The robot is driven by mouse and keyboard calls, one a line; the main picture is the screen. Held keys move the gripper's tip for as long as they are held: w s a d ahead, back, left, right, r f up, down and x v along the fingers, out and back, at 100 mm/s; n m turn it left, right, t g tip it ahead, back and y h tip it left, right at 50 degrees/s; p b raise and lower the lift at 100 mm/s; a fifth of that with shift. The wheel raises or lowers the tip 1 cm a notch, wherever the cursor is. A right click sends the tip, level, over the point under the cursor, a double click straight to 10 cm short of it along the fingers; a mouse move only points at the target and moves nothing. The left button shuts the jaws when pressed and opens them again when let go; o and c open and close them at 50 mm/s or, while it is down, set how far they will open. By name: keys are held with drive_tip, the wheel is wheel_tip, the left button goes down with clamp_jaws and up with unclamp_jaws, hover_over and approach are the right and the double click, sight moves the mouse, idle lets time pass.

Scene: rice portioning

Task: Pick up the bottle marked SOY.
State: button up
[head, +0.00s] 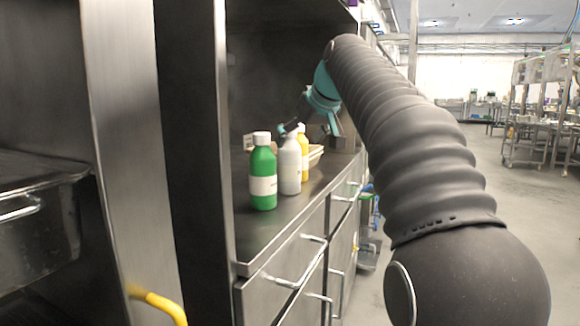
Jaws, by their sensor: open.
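Three capped bottles stand upright in a row on the steel counter: a green bottle (263,187) nearest, a white-grey bottle (290,168) behind it, and a yellow bottle (304,157) farthest back, partly hidden. Each of the nearer two has a white label, but the print is too small to read, so I cannot tell which is marked SOY. My gripper (310,127), teal with dark parts, is open and empty. It is at the far end of the row, around cap height, close to the white-grey and yellow bottles; whether it touches either is unclear.
The steel counter (255,232) has free room in front of the green bottle. A steel upright (190,150) stands left of the counter. Drawers with bar handles (297,277) face right, toward open floor.

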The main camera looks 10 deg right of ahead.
sight(290, 157)
drive_tip(key=shift+b+x, duration=0.3)
drive_tip(key=shift+x, duration=3.3)
drive_tip(key=shift+s+f, duration=0.15)
drive_tip(key=shift+s, duration=0.05)
drive_tip(key=c, duration=1.4)
drive_tip(key=shift+c, duration=0.4)
